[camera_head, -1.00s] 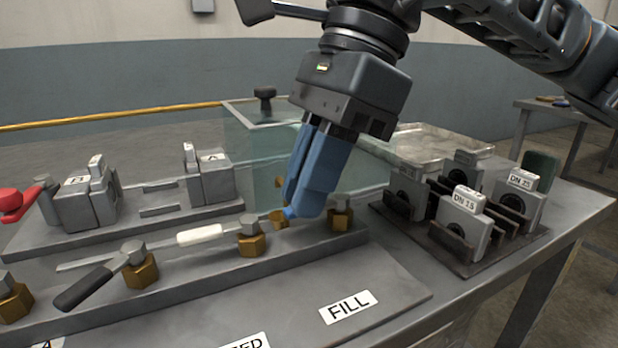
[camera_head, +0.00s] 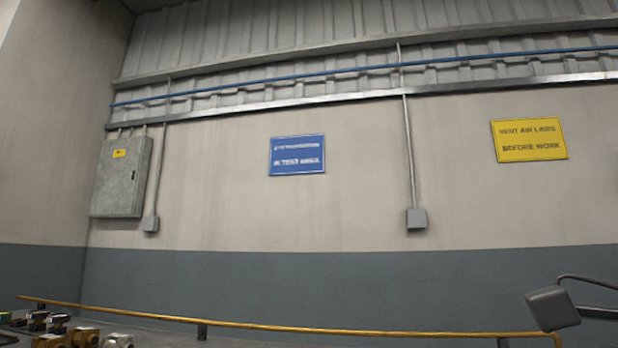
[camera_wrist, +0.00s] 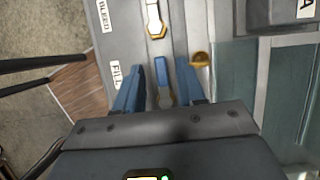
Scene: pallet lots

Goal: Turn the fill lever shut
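My gripper (camera_wrist: 158,72) is open, with one blue finger on each side of the handle and a visible gap on both sides. The FILL label (camera_wrist: 118,75) is left of the left finger. The hub's lower end is partly hidden by the gripper body. The head view shows neither the lever nor my gripper.
A white-handled lever (camera_wrist: 153,14) on a brass fitting sits further up, beside the BLEED label (camera_wrist: 105,16). A brass piece (camera_wrist: 200,60) is just right of the right finger. The head view shows a wall, signs, a grey cabinet (camera_head: 121,178) and a yellow rail (camera_head: 270,327).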

